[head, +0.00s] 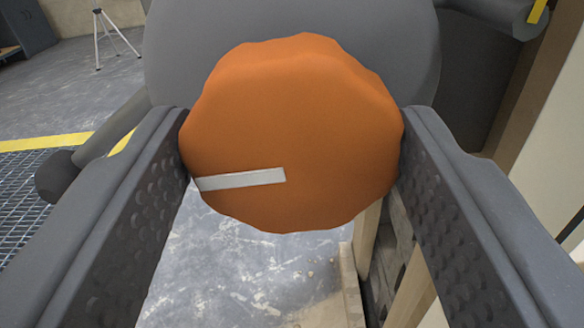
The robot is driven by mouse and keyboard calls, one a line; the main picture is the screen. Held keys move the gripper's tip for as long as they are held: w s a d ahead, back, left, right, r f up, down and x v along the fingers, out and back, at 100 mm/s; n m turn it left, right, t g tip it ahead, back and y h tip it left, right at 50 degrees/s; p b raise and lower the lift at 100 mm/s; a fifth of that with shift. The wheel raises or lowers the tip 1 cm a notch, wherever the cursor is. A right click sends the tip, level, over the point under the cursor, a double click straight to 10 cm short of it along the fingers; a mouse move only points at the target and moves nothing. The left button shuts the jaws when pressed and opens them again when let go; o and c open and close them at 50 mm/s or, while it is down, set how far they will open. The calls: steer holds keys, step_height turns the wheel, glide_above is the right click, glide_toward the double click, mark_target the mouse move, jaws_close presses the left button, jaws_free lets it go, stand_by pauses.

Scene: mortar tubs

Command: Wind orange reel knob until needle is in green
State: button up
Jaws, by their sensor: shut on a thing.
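The orange reel knob (295,120) fills the middle of the head view. It is round with a scalloped edge. A pale marker strip (242,179) on its face runs from near the centre out to the left edge, slightly below level. My gripper (291,150) is shut on the knob, with one dark textured jaw touching its left side and the other its right side. The grey reel body (400,45) shows behind the knob. No gauge, needle or green zone shows in this view.
A grey arm-like part (60,170) sticks out at the left and another (500,15) at the upper right. Wooden pallet-like pieces (357,280) stand below right. A tripod (110,35) stands far back left. Concrete floor (235,270) shows below the knob.

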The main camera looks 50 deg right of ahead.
steer(key=m+b, duration=0.1)
steer(key=m, duration=0.1)
steer(key=m+b, duration=0.1)
steer(key=b, duration=0.1)
steer(key=m+b, duration=0.1)
steer(key=m, duration=0.1)
steer(key=shift+d+f+m, duration=0.15)
steer(key=shift+d+m, duration=0.1)
steer(key=shift+m, duration=0.05)
steer(key=shift+m+b, duration=1.35)
steer(key=shift+m, duration=0.15)
steer(key=shift+s, duration=0.1)
steer(key=o, duration=1)
steer(key=shift+d, duration=0.1)
steer(key=shift+s+a, duration=0.2)
steer(key=shift+a, duration=0.35)
steer(key=p+v, duration=0.2)
steer(key=v, duration=1)
steer(key=shift+s+a+p, duration=0.2)
steer(key=shift+a+p, duration=0.1)
